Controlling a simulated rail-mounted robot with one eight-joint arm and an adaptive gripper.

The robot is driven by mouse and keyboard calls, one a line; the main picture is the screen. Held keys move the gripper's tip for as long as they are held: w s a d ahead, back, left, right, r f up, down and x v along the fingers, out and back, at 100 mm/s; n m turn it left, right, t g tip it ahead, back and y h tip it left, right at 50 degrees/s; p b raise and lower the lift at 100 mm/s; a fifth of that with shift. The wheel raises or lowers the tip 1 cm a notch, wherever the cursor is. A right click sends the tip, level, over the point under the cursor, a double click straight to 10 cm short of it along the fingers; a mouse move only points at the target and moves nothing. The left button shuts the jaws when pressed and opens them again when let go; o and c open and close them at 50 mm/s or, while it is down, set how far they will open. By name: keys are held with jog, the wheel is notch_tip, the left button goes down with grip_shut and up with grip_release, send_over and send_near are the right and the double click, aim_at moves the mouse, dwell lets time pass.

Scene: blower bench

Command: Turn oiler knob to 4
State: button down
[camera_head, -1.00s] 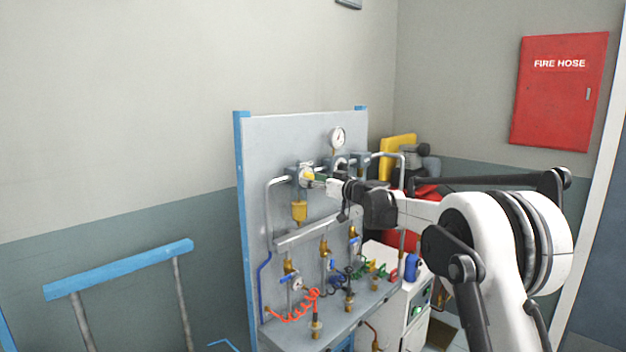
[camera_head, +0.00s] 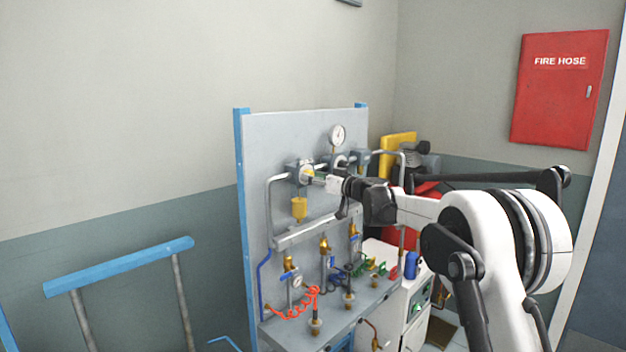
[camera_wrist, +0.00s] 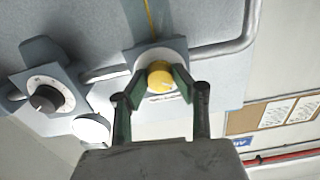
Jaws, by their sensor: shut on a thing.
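The yellow oiler knob (camera_wrist: 160,76) sits on a round white dial face (camera_wrist: 147,58) in the wrist view. The dial's markings are too small and partly hidden to read. My gripper (camera_wrist: 158,80) is shut on the knob, with one green finger on each side of it. In the head view my gripper (camera_head: 319,177) reaches the oiler (camera_head: 300,172) at the upper left of the grey panel (camera_head: 262,150). The knob is mostly hidden there by the fingers. The yellow oiler bowl (camera_head: 299,208) hangs below.
A black knob on a dial (camera_wrist: 46,98) and a gauge (camera_wrist: 91,128) are left of my gripper in the wrist view. Pipes (camera_head: 270,215) and several valves crowd the panel. A blue rail (camera_head: 120,267) stands at the left, and a red fire hose box (camera_head: 559,90) hangs at the right.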

jog(key=m+b, duration=0.6)
jog(key=m, duration=1.6)
jog(key=shift+r+m, duration=0.1)
jog(key=shift+m, duration=0.3)
dwell(0.3)
jog(key=c, duration=1.4)
grip_release()
jog(key=v, duration=1.2)
jog(key=shift+r, duration=0.1)
